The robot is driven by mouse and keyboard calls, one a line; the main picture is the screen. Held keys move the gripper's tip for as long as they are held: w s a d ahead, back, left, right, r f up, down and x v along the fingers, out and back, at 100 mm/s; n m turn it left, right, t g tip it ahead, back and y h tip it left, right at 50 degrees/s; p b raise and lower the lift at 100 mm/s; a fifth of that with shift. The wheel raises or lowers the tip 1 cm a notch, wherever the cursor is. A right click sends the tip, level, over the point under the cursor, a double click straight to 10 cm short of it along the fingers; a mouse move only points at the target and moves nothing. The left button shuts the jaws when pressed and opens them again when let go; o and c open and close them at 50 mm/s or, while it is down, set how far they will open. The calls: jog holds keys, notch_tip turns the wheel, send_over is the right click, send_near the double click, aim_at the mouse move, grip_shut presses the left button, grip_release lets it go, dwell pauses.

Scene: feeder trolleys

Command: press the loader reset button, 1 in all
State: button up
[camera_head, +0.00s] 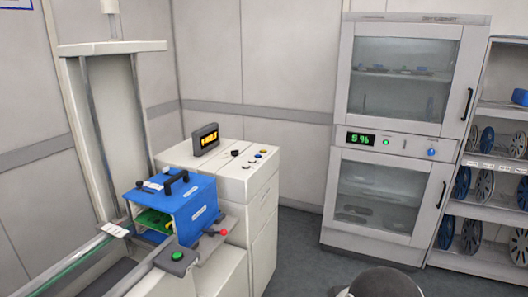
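The loader cabinet (262,188) is white and stands left of centre. A small dark display (205,139) on its top shows amber letters that look like FAULT. A green button (177,255) sits on a dark box at the front of the loader, near a red-knobbed lever (223,232). I cannot read which button is labelled reset. My gripper is not in view.
A blue magazine (186,205) with a black handle stands in front of the cabinet. A glass-doored dry cabinet (393,142) reads about 5%. A reel rack (478,209) stands at the far right. A dark rounded thing shows at the bottom edge. Floor (298,245) is clear between the cabinets.

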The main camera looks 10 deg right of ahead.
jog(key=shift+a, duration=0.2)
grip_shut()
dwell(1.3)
